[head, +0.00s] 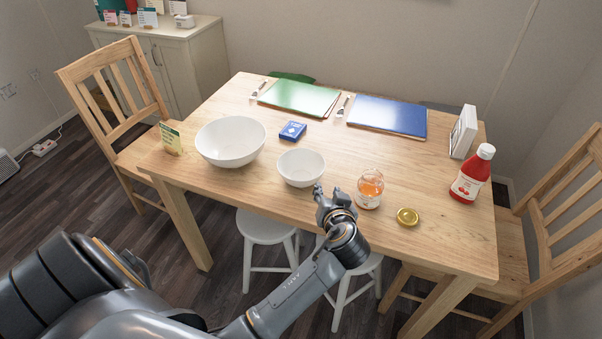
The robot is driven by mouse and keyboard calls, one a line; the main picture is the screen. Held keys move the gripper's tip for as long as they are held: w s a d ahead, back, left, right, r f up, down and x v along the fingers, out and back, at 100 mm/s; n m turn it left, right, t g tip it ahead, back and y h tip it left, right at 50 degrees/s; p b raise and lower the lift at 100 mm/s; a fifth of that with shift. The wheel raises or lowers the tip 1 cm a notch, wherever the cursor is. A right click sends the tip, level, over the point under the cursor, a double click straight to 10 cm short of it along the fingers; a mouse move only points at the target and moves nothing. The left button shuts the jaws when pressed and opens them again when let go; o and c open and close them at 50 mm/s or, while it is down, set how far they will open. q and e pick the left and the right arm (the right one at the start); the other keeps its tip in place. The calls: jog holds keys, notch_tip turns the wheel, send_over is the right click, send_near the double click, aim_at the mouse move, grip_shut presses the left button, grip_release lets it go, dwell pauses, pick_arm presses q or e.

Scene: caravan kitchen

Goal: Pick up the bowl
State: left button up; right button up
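Two white bowls stand upright on the wooden table (230,184). The large bowl (231,141) is on the left and the small bowl (301,168) is nearer the middle. Both look empty. My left gripper (331,190) is at the table's front edge, just in front and to the right of the small bowl. Its fingers look spread apart with nothing between them. It is close to the small bowl's rim, and I cannot tell whether it touches. My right gripper is not in view.
Right of my gripper are a glass jar (370,188), a gold lid (408,216) and a red bottle (472,174). A blue box (293,131) lies behind the small bowl. Green (300,98) and blue (388,115) placemats lie behind. Chairs flank the table; white stools (265,228) stand below.

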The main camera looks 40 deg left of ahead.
pick_arm(q)
send_near(323, 161)
jog(key=f, duration=0.1)
jog(key=w+a+f, duration=0.1)
jog(key=shift+w+a+f, duration=0.2)
jog(key=shift+w+f, duration=0.1)
jog(key=shift+w, duration=0.05)
jog(key=shift+w+a+t+p, duration=0.3)
jog(key=shift+w+p, duration=0.1)
jog(key=x, duration=0.3)
jog(key=shift+w+a+r+p, duration=0.15)
jog(key=shift+a+p, duration=0.05)
jog(key=shift+p, duration=0.1)
jog(key=shift+w+a, duration=0.3)
jog(key=shift+w, duration=0.1)
jog(key=shift+f, duration=0.25)
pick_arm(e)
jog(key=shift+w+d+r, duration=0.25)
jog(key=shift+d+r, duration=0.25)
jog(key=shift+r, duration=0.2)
pick_arm(q)
jog(key=shift+c, duration=0.2)
grip_shut()
jog(key=shift+r, duration=0.1)
